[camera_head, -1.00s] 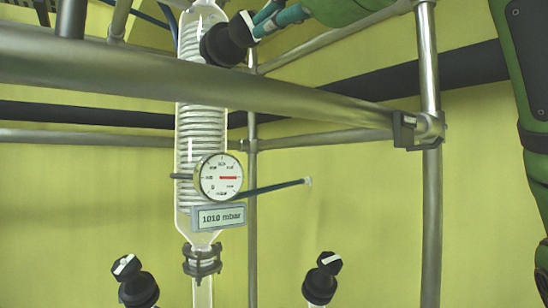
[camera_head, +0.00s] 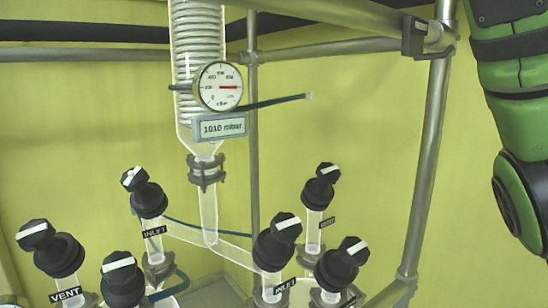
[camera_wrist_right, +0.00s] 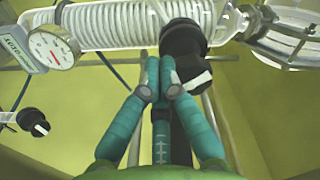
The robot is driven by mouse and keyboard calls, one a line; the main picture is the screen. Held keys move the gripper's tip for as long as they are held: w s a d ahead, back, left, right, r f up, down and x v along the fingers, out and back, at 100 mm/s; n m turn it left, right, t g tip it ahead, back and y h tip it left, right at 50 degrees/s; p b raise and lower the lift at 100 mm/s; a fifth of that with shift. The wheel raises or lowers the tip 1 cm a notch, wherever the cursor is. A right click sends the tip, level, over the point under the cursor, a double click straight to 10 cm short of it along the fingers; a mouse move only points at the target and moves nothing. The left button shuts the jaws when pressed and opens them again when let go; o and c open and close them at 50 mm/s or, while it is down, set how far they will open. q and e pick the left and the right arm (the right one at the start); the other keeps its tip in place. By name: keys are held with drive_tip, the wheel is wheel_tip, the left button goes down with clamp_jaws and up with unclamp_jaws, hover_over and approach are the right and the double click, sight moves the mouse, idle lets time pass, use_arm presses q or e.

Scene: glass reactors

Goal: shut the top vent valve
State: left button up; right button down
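The top valve (camera_wrist_right: 184,42) is a black knob on the side of the coiled glass condenser (camera_wrist_right: 115,26) in the right wrist view. Its end cap (camera_wrist_right: 199,79) bears a white mark and points down and to the right. My right gripper (camera_wrist_right: 160,62) has teal fingers with their tips drawn together just left of the cap, at the lower edge of the valve. I cannot tell whether they touch it. In the head view the condenser's lower part (camera_head: 200,45) shows, but the top valve and both grippers are out of frame.
A round gauge (camera_head: 219,86) and a display reading 1010 mbar (camera_head: 219,127) hang on the condenser. Several black-capped valves stand below, including a VENT valve (camera_head: 58,255) and an INLET valve (camera_head: 149,198). Metal frame bars (camera_head: 425,170) stand close to my right arm (camera_head: 510,110).

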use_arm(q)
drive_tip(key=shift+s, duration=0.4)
use_arm(e)
drive_tip(key=shift+r, duration=0.1)
drive_tip(key=shift+r, duration=0.15)
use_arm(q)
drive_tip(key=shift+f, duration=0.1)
use_arm(e)
drive_tip(key=shift+r, duration=0.2)
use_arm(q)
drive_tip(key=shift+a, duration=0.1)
use_arm(e)
drive_tip(key=shift+s+a+r, duration=0.2)
drive_tip(key=shift+a+r, duration=0.1)
drive_tip(key=shift+r, duration=0.2)
drive_tip(key=shift+s+a+r, duration=0.2)
drive_tip(key=shift+a+r, duration=0.1)
drive_tip(key=shift+r, duration=0.3)
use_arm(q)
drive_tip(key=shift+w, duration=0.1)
use_arm(e)
drive_tip(key=shift+s+a, duration=0.1)
drive_tip(key=shift+a, duration=0.05)
